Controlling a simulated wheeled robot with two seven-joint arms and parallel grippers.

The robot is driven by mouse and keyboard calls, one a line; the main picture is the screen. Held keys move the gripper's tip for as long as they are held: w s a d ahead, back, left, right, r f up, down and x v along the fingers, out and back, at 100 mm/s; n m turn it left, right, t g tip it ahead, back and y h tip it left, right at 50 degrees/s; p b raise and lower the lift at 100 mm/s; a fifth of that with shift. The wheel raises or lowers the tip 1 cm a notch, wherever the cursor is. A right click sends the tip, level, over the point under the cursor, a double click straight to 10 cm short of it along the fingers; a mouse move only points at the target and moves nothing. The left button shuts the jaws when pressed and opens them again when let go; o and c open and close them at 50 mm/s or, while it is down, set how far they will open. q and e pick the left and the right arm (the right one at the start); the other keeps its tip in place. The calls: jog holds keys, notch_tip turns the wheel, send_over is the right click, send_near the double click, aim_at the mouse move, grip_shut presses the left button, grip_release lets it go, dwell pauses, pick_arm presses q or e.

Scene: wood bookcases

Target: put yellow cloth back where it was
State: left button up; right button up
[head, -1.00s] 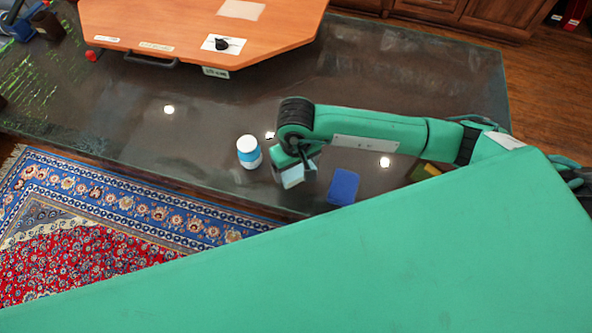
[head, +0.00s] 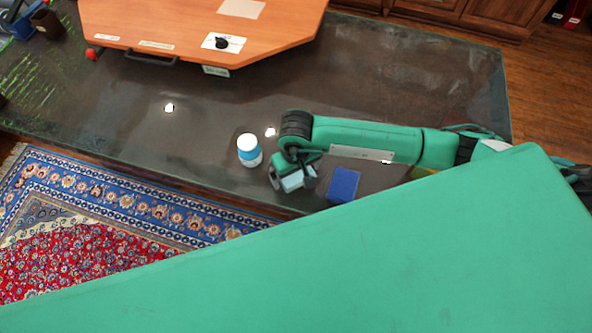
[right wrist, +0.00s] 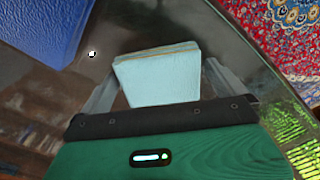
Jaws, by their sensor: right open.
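A small strip of yellow (head: 422,173), likely the yellow cloth, shows beside my right forearm on the dark glossy tabletop; most of it is hidden by my arm and body. My right gripper (head: 292,178) is open, low near the table's front edge, away from the yellow strip. A pale blue folded cloth or block (head: 292,182) is between its fingers. The right wrist view shows this pale blue thing (right wrist: 158,78) between the spread fingers, with a gap at each side. My left gripper is not in view.
A blue flat piece (head: 343,184) lies just right of the gripper. A white-and-blue bottle (head: 249,150) stands upright to its left. An orange board (head: 190,30) lies at the back. The tabletop (head: 120,110) is clear at middle left.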

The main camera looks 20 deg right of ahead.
jog(key=shift+r, duration=0.45)
pick_arm(q)
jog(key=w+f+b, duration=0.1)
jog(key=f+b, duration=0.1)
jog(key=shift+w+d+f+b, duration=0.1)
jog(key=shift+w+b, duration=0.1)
jog(key=shift+b, duration=0.15)
pick_arm(e)
notch_tip(320, 180, up, 11)
jog(key=shift+r, duration=0.2)
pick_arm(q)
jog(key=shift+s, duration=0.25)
pick_arm(e)
jog(key=shift+s, duration=0.1)
